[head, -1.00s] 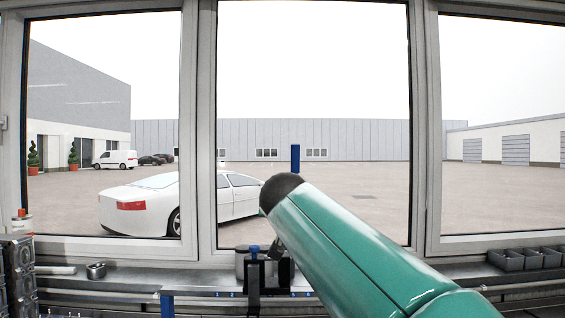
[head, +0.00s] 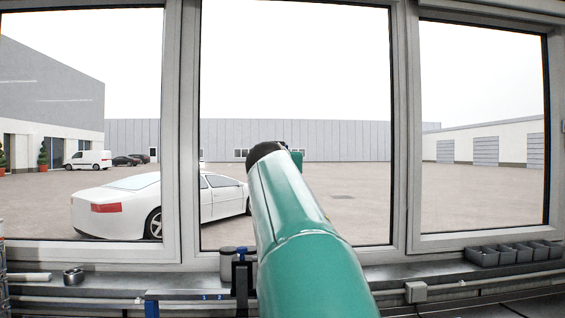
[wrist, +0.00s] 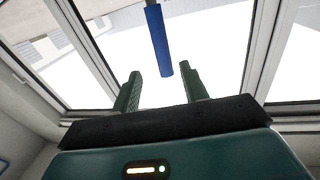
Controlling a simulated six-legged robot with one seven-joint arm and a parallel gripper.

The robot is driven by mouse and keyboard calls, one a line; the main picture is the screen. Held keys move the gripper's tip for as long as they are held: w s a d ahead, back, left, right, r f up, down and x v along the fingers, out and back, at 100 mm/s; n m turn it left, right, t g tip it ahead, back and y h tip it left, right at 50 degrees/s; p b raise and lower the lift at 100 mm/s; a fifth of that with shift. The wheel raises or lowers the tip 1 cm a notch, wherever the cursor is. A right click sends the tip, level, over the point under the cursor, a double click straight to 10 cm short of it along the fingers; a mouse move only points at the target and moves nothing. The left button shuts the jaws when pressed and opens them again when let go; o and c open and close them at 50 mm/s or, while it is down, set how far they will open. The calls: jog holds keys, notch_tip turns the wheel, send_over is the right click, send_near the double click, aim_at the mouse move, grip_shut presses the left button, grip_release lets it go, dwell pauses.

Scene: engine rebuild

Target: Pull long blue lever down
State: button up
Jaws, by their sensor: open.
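The long blue lever (wrist: 158,38) hangs in from the top of the wrist view, slightly tilted, with its lower end free. My gripper (wrist: 160,75) is open, with its two dark green fingers apart and nothing between them that I can see held. The lever's lower end shows in the gap between the fingertips, closer to the right one. I cannot tell how far beyond the fingertips it is. In the head view my green arm reaches up in front of the window, and I cannot make out the lever or the fingers there.
A window frame (head: 182,140) stands ahead, with a metal sill (head: 110,281) below it. A white car (head: 130,204) is outside.

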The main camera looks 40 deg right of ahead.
jog(key=shift+x, duration=4.65)
jog(key=shift+w+a+f, duration=0.1)
jog(key=shift+w, duration=0.05)
grip_shut()
